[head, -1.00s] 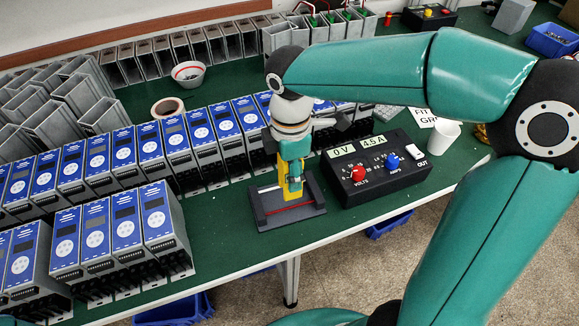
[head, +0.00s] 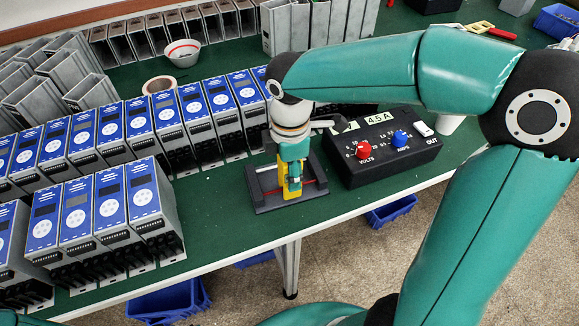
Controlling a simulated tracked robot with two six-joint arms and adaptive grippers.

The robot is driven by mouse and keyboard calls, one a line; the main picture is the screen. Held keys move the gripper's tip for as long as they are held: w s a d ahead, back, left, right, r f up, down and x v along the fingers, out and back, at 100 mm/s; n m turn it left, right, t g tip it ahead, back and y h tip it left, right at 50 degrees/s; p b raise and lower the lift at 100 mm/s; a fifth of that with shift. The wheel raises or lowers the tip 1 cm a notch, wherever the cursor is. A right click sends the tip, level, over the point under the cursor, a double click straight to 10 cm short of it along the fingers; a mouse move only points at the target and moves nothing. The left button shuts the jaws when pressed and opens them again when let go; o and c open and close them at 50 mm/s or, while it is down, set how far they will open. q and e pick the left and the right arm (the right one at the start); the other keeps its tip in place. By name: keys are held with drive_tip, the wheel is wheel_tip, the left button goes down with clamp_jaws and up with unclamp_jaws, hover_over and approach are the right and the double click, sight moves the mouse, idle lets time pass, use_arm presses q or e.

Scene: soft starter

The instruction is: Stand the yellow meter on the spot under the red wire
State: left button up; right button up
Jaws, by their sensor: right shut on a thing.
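The yellow meter (head: 292,195) is in my right gripper (head: 291,178), which is shut on it and points down. The fingers hide much of the meter. The meter is upright over the middle of a dark grey stand (head: 262,207) on the green table. The red wire (head: 312,184) runs across the stand, and the meter and fingers cover its middle part. I cannot tell whether the meter touches the base. The spot is hidden behind the gripper and meter. My left gripper is out of view.
A black power supply (head: 385,165) with red and blue knobs stands close right of the stand. Rows of blue-faced starter units (head: 140,195) fill the left side. The table's front edge (head: 235,243) is near, with a little bare table before the stand.

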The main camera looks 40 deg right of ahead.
drive_tip(key=shift+f, duration=0.3)
drive_tip(key=o, duration=1.5)
drive_tip(key=shift+c, duration=0.2)
wheel_tip(320, 180, up, 12)
drive_tip(key=shift+f, duration=0.1)
